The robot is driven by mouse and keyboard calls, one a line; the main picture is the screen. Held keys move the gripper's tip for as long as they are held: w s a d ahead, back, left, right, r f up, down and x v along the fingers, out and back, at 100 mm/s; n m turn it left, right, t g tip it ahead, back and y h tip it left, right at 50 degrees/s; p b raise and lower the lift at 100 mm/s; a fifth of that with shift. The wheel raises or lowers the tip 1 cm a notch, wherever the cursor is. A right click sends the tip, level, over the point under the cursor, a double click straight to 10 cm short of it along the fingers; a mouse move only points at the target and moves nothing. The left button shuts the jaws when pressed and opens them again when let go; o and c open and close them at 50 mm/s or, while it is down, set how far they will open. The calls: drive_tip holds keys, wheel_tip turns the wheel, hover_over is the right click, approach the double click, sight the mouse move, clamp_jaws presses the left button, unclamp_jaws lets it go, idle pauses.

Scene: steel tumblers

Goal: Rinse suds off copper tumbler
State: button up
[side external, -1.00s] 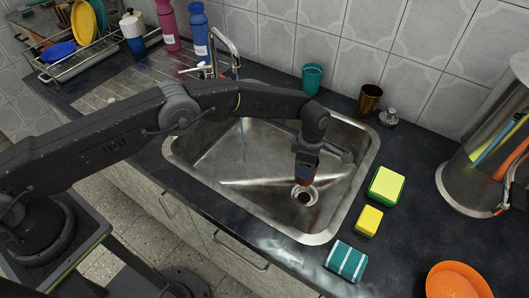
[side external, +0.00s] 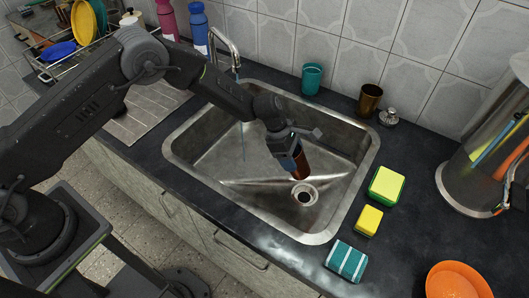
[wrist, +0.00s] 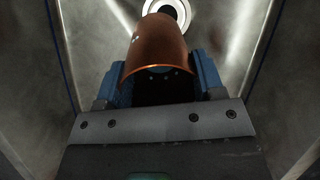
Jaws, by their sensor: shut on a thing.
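The copper tumbler (side external: 300,166) is held tilted inside the steel sink (side external: 215,170), just above and behind the drain. My gripper (side external: 291,153) is shut on it. In the wrist view the tumbler (wrist: 157,48) sits between two blue finger pads, its bright curved edge towards my gripper and its far end near the drain. A thin stream of water (side external: 242,140) falls from the tap (side external: 226,45) to the left of the tumbler, clear of it. I make out no clear suds on the visible copper; the gripped part is partly hidden.
A teal cup (side external: 312,78) and a brown tumbler (side external: 370,99) stand behind the sink. Sponges (side external: 386,186) lie along its right side, with an orange bowl (side external: 457,281) at front right. Bottles (side external: 197,28) and a dish rack (side external: 75,58) are back left.

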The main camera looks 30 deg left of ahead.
drive_tip(key=shift+s+a+r+h, duration=0.15)
drive_tip(key=shift+a+r+h, duration=0.05)
drive_tip(key=shift+a+h, duration=0.3)
drive_tip(key=shift+s+a+r+h, duration=0.1)
drive_tip(key=shift+a+r+h, duration=0.05)
drive_tip(key=shift+a+h, duration=0.3)
drive_tip(key=shift+a+r+t+h, duration=0.3)
drive_tip(key=shift+t+h, duration=0.1)
drive_tip(key=shift+h, duration=0.35)
drive_tip(key=shift+a, duration=0.1)
drive_tip(key=shift+s+a+r+t+h, duration=0.15)
drive_tip(key=shift+r+t+h, duration=0.1)
drive_tip(key=shift+h, duration=0.65)
drive_tip(key=shift+a+r+t+h, duration=0.15)
drive_tip(key=shift+r+t+h, duration=0.05)
drive_tip(key=shift+h, duration=0.7)
drive_tip(key=shift+s+a+r+t+h, duration=0.15)
drive_tip(key=shift+r+t+h, duration=0.1)
drive_tip(key=shift+h, duration=0.65)
drive_tip(key=shift+s+a+r+h+p, duration=0.1)
drive_tip(key=shift+a+h+p, duration=0.2)
drive_tip(key=shift+a+h, duration=0.5)
idle(0.5)
drive_tip(key=shift+s+a+r+t+h, duration=0.1)
drive_tip(key=shift+a+t+h, duration=0.15)
drive_tip(key=shift+h, duration=0.45)
drive_tip(key=shift+a+r+t+h, duration=0.1)
drive_tip(key=shift+t+h, duration=0.15)
drive_tip(key=shift+h, duration=0.45)
idle(0.8)
